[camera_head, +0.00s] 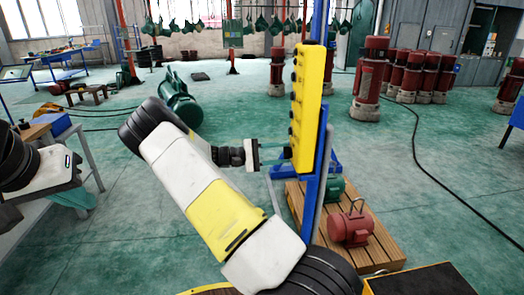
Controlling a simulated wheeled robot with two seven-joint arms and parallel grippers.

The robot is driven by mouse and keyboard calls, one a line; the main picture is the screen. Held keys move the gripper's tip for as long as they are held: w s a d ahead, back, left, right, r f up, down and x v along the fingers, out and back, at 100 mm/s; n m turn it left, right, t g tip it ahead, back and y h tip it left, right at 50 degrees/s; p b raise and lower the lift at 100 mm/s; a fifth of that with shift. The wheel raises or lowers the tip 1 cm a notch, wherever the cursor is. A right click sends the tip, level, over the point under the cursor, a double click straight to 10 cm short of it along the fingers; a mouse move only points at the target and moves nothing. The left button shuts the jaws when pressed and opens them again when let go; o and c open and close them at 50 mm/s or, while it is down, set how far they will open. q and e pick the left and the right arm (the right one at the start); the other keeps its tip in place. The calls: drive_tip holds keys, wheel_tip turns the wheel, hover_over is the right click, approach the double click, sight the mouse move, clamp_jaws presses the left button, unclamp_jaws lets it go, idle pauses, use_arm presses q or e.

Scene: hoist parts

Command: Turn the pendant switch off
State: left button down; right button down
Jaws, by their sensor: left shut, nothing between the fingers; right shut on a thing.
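The pendant (310,97) is a tall yellow box with several dark buttons or knobs along its left side. It is upright against a blue post (318,180) right of centre. My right gripper (279,155) reaches the pendant's lower left side, with its teal fingers shut on a small dark part there, apparently the switch. The fingers hide most of that part, and I cannot read its setting. My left gripper (76,195) is at the far left, away from the pendant, shut and empty.
A wooden pallet (375,238) at the post's foot carries a red motor (350,226) and a green motor (333,188). Red cylinders (371,80) stand behind right. A green machine (180,100) lies behind left. A black cable crosses the open floor at right.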

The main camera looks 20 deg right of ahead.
drive_tip(key=c, duration=0.8)
unclamp_jaws()
drive_tip(key=shift+c, duration=0.2)
drive_tip(key=v, duration=0.8)
drive_tip(key=shift+s+d, duration=0.1)
